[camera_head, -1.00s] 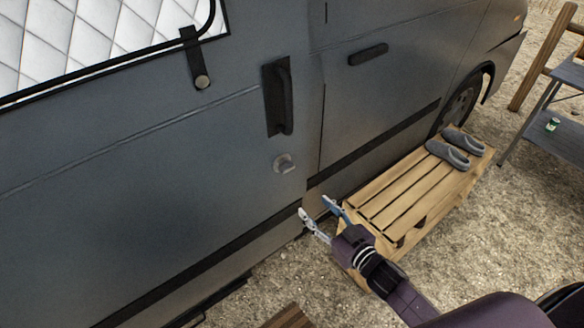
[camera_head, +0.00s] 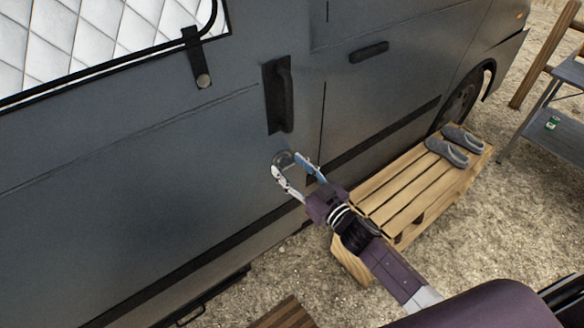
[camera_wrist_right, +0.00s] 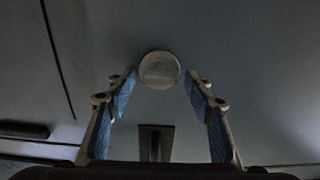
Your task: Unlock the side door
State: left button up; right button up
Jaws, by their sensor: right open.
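The grey side door (camera_head: 150,170) of the van fills the left of the head view and looks shut. Its black upright handle (camera_head: 279,95) sits near the door's right edge. Below the handle is a small round metal lock knob (camera_head: 285,158), partly hidden by my right gripper. My right gripper (camera_head: 291,163) is open with its fingertips at the knob, one on each side in the picture. In the right wrist view the round knob (camera_wrist_right: 160,70) shows between and just beyond the open blue-padded fingers (camera_wrist_right: 160,85). Contact cannot be told. My left gripper is not in view.
A wooden slatted bench (camera_head: 405,195) stands against the van, with a pair of grey slippers (camera_head: 454,146) on it. A wooden edge (camera_head: 284,314) shows at the bottom.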

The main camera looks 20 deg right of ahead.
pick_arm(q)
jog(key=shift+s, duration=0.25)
pick_arm(e)
jog(key=shift+c, duration=0.7)
jog(key=c, duration=1)
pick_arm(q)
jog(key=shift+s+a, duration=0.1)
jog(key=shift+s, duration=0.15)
